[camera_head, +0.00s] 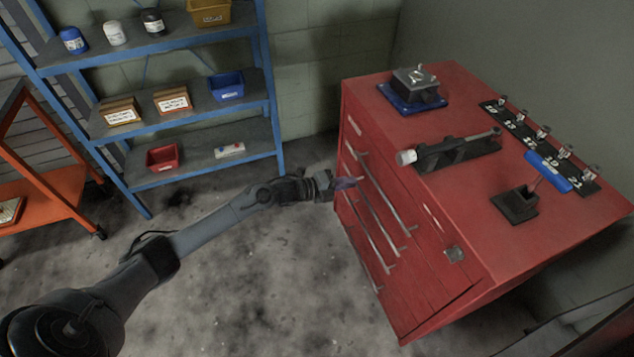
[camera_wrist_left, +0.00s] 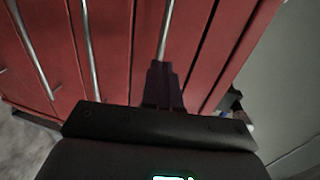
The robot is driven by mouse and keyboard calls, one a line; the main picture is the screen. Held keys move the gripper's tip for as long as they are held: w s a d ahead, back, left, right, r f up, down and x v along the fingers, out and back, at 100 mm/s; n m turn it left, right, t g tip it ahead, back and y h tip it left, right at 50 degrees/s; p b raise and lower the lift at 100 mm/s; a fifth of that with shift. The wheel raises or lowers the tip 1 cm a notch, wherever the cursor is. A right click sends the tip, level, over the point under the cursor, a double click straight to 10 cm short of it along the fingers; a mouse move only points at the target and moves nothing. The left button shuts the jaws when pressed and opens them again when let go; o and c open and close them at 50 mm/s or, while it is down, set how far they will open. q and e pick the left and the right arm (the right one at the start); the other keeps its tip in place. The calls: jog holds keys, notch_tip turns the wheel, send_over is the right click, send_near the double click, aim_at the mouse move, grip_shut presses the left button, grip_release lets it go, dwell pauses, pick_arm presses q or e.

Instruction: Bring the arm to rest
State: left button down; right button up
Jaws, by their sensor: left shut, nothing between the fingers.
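My left arm reaches in from the lower left of the head view, and its gripper (camera_head: 346,183) is at the front of the red tool cabinet (camera_head: 395,215), beside the drawer handles. In the left wrist view the shut fingers (camera_wrist_left: 162,88) point at the red drawer fronts, in line with one metal handle (camera_wrist_left: 165,30). I cannot tell whether the fingertips touch the cabinet. Nothing shows between the fingers. My right gripper is not in view.
On the cabinet top are a blue-based block (camera_head: 413,90), a dark fixture with a white-ended tool (camera_head: 455,152), a blue-handled tool (camera_head: 549,172), a black holder (camera_head: 515,204) and a numbered rack (camera_head: 530,130). A blue shelf (camera_head: 180,116) and an orange cart (camera_head: 45,170) stand left. Open floor lies between.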

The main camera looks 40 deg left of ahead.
pick_arm(q)
jog(key=p+v, duration=0.2)
jog(key=v, duration=0.6)
jog(key=s+d+f+n+p, duration=0.1)
jog(key=s+d+f, duration=0.4)
jog(key=s+f, duration=0.1)
jog(key=s+d+r+n+g+y+p, duration=0.1)
jog(key=s+d+n+y+p, duration=0.1)
jog(key=s+d+n, duration=0.65)
jog(key=s+d+r+n+g+y, duration=0.1)
jog(key=s+r+n+g+y, duration=0.25)
jog(key=s+n, duration=0.3)
jog(key=s+d+r+n+g+y, duration=0.1)
jog(key=s+r+n+g+y, duration=0.15)
jog(key=s+n+g, duration=0.4)
notch_tip(320, 180, up, 38)
jog(key=s+m+p, duration=0.1)
jog(key=s+p, duration=0.2)
jog(key=p, duration=3.5)
jog(key=shift+t+h, duration=0.3)
jog(key=shift+h, duration=0.1)
